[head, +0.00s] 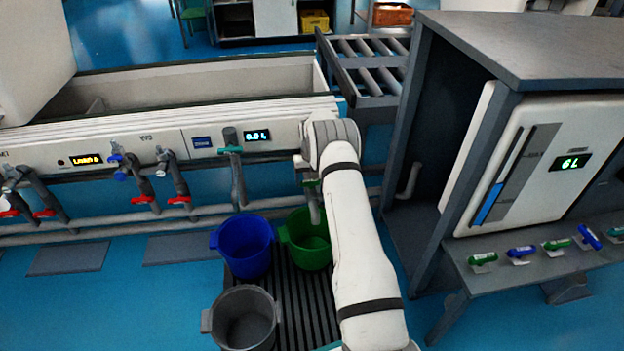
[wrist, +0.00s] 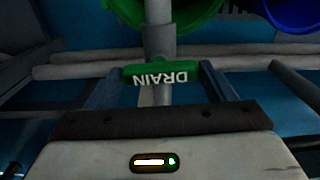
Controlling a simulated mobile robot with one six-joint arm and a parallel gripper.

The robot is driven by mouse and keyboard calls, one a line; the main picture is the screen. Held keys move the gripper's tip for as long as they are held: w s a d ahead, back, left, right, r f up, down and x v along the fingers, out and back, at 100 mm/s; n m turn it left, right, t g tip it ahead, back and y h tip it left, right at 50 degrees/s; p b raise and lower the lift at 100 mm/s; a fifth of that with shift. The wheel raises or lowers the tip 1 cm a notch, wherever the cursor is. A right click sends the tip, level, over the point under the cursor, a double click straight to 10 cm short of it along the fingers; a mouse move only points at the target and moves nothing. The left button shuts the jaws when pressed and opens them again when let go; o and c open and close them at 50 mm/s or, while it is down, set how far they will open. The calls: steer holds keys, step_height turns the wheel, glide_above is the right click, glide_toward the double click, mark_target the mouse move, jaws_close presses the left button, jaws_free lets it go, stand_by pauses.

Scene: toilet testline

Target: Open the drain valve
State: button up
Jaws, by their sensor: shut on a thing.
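The drain valve's green handle (wrist: 185,73), marked DRAIN, sits between the two fingers of my gripper (wrist: 161,76) in the wrist view. The fingers touch its two ends, and the gripper is shut on it. The handle lies across the grey drain pipe (wrist: 159,40). The pipe (head: 313,209) points down over the green bucket (head: 308,246).
A blue bucket (head: 242,246) and a grey bucket (head: 243,318) stand beside the green one on a dark slatted grate (head: 299,306). Horizontal pipes run behind. The tank panel display (head: 257,136) reads about 0.0 L. A grey cabinet (head: 530,48) stands close on the right.

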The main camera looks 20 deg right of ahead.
mark_target(311, 181)
steer(key=n+p, duration=0.1)
steer(key=n, duration=1.2)
steer(key=shift+p, duration=0.3)
steer(key=shift+n, duration=2.2)
steer(key=o, duration=1)
steer(key=shift+r+p, duration=1.45)
steer(key=shift+r, duration=2.4)
